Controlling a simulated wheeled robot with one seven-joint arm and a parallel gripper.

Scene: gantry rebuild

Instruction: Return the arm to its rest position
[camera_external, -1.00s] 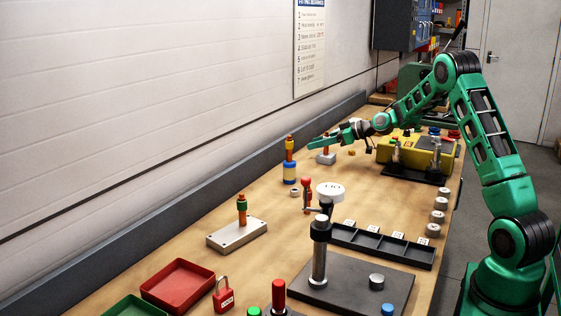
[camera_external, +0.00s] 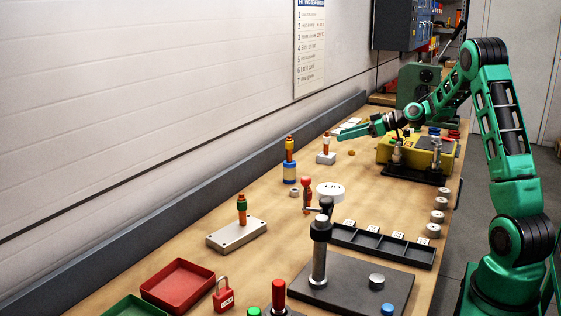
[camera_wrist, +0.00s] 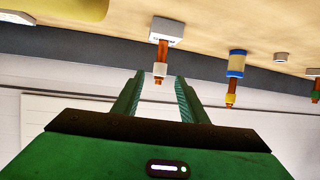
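My arm reaches over the bench from the right. My gripper (camera_external: 352,131) is above the bench, behind and to the right of a small pale block (camera_external: 326,159) with an upright copper-coloured peg (camera_external: 326,143). In the wrist view my gripper (camera_wrist: 158,98) has its two green fingers apart with nothing held between them. The peg (camera_wrist: 161,55), with a whitish collar, shows beyond the gap, standing in its block (camera_wrist: 167,30).
A yellow fixture (camera_external: 405,150) sits below my forearm. A blue-and-yellow stack (camera_external: 290,170) with a copper peg stands left of the pale block. A black tray (camera_external: 385,246) and a dark plate with a post (camera_external: 319,255) are nearer. The wall (camera_external: 150,100) bounds the left.

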